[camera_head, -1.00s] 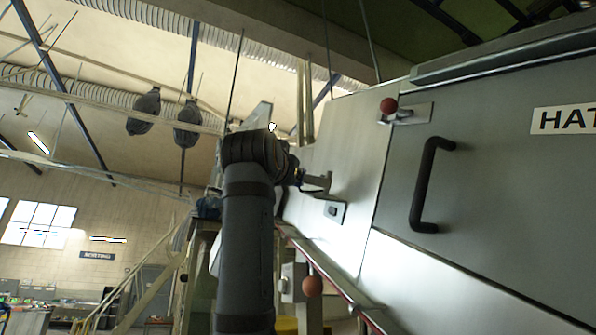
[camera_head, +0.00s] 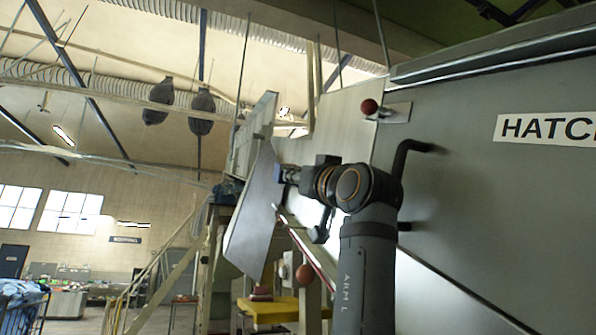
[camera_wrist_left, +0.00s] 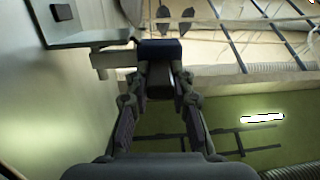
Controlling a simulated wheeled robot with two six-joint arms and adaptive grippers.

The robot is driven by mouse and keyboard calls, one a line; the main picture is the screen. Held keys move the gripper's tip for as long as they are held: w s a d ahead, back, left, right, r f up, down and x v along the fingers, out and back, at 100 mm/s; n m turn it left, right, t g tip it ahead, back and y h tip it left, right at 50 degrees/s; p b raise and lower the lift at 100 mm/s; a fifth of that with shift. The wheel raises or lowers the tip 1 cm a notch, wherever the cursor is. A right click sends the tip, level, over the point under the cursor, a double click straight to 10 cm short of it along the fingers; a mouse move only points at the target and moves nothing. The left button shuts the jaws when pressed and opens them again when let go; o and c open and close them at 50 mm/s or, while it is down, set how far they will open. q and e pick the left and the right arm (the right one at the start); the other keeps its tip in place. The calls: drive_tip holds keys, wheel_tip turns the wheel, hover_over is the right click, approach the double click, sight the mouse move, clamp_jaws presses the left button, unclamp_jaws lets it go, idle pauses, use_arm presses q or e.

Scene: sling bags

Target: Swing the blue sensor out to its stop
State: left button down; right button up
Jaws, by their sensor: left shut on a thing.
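The blue sensor (camera_wrist_left: 160,48) is a small dark blue block in the left wrist view, at the tips of my left gripper (camera_wrist_left: 161,78). The gripper is shut on it, and a short grey bar (camera_wrist_left: 112,60) runs from the block to the left. In the head view my left gripper (camera_head: 292,176) is at the middle, in front of the machine's pale side panel and beside a tilted grey plate (camera_head: 254,212). The sensor is small and partly hidden by the gripper there. My right gripper is not in view.
The machine has a large hatch (camera_head: 480,215) with a black handle (camera_head: 408,160) at the right, close to my left arm. A red knob (camera_head: 369,107) sits above, another reddish ball (camera_head: 305,274) below. A yellow surface (camera_head: 268,309) and stair rails stand behind.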

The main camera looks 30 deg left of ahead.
use_arm(q)
drive_tip(key=shift+d, duration=0.1)
idle(0.4)
drive_tip(key=c, duration=1.2)
unclamp_jaws()
drive_tip(key=shift+o, duration=0.2)
